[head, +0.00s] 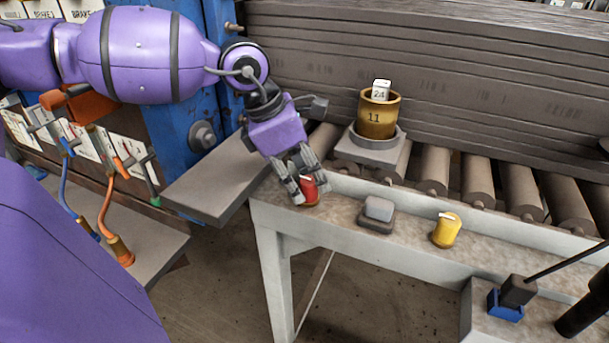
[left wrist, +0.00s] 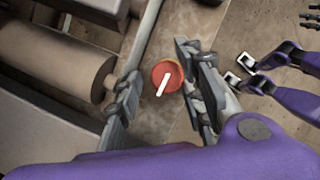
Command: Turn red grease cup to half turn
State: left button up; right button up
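The red grease cup (head: 310,190) stands at the left end of the pale bench ledge. In the left wrist view the red cup (left wrist: 163,69) shows from above, with a white pointer bar slanting towards the lower left. My left gripper (head: 300,188) is over it, fingers pointing down. In the left wrist view its fingers (left wrist: 155,90) stand apart on either side of the cup. There is a clear gap on the left; the right finger is close, and I cannot tell if it touches. I do not make out my right gripper in either view.
A yellow cup (head: 446,230) with a white pointer and a grey block (head: 377,213) stand to the right along the ledge. A blue socket (head: 505,309) is at lower right.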

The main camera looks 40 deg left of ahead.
pick_arm(q)
jog(key=shift+s+a+r, duration=0.25)
jog(key=shift+r, duration=0.2)
jog(key=v, duration=1.1)
jog(key=shift+w+d, duration=0.1)
